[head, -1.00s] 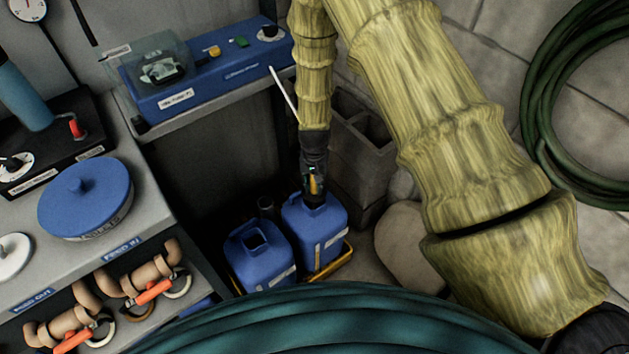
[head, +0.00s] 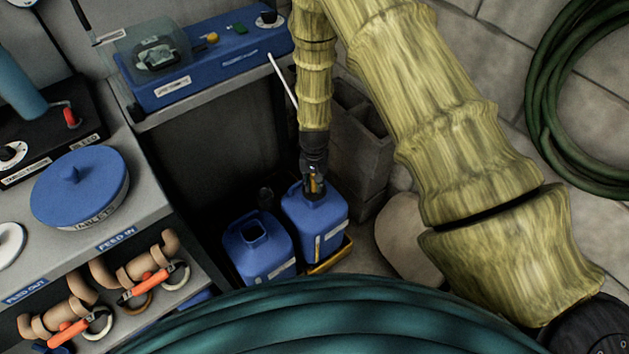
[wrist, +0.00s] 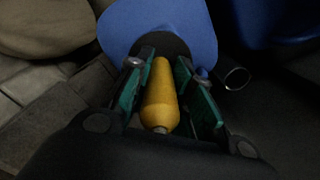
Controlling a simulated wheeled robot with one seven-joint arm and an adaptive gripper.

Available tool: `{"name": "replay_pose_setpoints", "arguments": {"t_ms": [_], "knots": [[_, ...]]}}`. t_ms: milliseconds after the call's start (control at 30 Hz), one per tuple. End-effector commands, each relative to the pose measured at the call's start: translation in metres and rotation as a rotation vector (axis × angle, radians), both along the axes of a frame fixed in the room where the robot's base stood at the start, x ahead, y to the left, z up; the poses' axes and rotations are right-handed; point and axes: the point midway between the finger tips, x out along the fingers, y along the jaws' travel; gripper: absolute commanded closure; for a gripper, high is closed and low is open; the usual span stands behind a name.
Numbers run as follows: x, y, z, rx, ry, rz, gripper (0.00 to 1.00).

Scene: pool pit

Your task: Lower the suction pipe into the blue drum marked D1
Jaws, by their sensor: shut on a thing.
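Two blue drums stand side by side on the floor. The left drum (head: 258,252) shows an open square mouth. The right drum (head: 318,228) has my gripper (head: 314,187) right over its top, hiding its mouth. The drum labels are too small to read, so I cannot tell which is D1. In the wrist view, my gripper (wrist: 161,62) has its green fingers on either side of a yellow tapered piece (wrist: 160,95), which I take to be the suction pipe's grip. Its far end points at the dark mouth of the blue drum (wrist: 185,22). How deep the pipe reaches is hidden.
The right drum stands in a yellow tray (head: 330,258). Grey hollow blocks (head: 355,150) stand close behind to the right. A bench (head: 135,215) with a blue lid (head: 80,187) is at left, and a blue pump box (head: 210,62) sits above. A green hose coil (head: 585,100) lies at far right.

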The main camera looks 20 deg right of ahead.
Motion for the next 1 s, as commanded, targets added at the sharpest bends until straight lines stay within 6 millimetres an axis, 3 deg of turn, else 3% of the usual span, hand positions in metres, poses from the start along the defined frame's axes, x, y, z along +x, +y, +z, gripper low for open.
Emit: {"name": "replay_pose_setpoints", "arguments": {"t_ms": [933, 967, 1000], "knots": [[-0.0002, 0.0001, -0.006, 0.0, 0.0, 0.0, 1.0], [-0.0003, 0.0001, -0.0061, 0.0, 0.0, 0.0, 0.74], [-0.0003, 0.0001, -0.0061, 0.0, 0.0, 0.0, 0.67]]}}
